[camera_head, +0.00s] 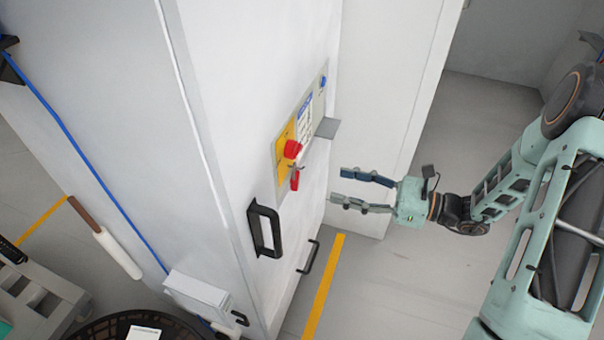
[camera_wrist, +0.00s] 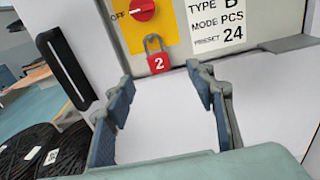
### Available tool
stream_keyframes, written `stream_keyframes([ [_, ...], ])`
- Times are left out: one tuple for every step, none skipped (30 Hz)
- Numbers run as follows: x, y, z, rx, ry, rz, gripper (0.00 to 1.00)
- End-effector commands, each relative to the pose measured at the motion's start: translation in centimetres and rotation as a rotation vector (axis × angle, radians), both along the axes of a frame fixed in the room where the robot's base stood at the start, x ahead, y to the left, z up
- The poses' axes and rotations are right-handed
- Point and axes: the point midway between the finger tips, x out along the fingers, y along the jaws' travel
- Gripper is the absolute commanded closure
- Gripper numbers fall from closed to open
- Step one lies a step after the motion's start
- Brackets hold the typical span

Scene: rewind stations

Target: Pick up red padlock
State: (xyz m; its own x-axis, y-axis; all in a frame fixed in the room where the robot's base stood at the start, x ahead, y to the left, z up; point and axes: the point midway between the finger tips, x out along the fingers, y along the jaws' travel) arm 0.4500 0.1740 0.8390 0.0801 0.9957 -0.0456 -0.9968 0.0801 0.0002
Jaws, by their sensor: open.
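The red padlock (camera_wrist: 158,63), marked "2", hangs by its grey shackle just below the red rotary switch (camera_wrist: 142,10) on the yellow plate of the cabinet panel. In the head view the padlock (camera_head: 295,181) shows under the red switch (camera_head: 292,149) on the cabinet's side face. My gripper (camera_head: 337,184) is open and empty, to the right of the padlock and apart from it. In the wrist view the fingers of my gripper (camera_wrist: 147,72) spread on either side below the padlock, with nothing between them but the white cabinet face.
A black handle (camera_head: 264,230) juts from the cabinet left of and below the padlock, and a second handle (camera_head: 308,257) sits lower. A grey ledge (camera_head: 327,128) sticks out right of the panel. The floor right of the yellow line (camera_head: 324,285) is clear.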

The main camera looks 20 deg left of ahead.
Motion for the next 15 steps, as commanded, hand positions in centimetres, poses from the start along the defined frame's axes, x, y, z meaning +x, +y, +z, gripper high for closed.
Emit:
stream_keyframes([
  [-0.1, 0.9, 0.0, 0.002, 0.0, 0.007, 0.5],
  [-0.1, 1.4, -0.1, 0.002, 0.0, 0.007, 0.5],
  [0.0, 2.1, -0.1, 0.001, 0.0, 0.006, 0.5],
  [0.0, 2.6, -0.2, -0.001, 0.0, 0.007, 0.5],
  [0.1, 3.0, -0.2, -0.001, 0.0, 0.006, 0.5],
  [0.1, 3.6, -0.2, -0.001, 0.0, 0.005, 0.5],
  [0.1, 3.9, -0.2, -0.001, 0.0, 0.005, 0.5],
  [0.2, 4.2, -0.2, -0.001, 0.0, 0.005, 0.5],
  [0.2, 4.5, -0.2, -0.001, 0.0, 0.004, 0.5],
  [0.2, 4.7, -0.3, -0.002, 0.0, 0.003, 0.5],
  [0.2, 4.8, -0.3, -0.002, 0.0, 0.003, 0.5],
  [0.2, 5.1, -0.3, -0.003, 0.0, 0.004, 0.5],
  [0.2, 5.4, -0.4, -0.003, 0.0, 0.005, 0.5],
  [0.2, 5.8, -0.4, -0.003, 0.0, 0.005, 0.5],
  [0.1, 6.3, -0.5, -0.003, 0.001, 0.006, 0.5],
])
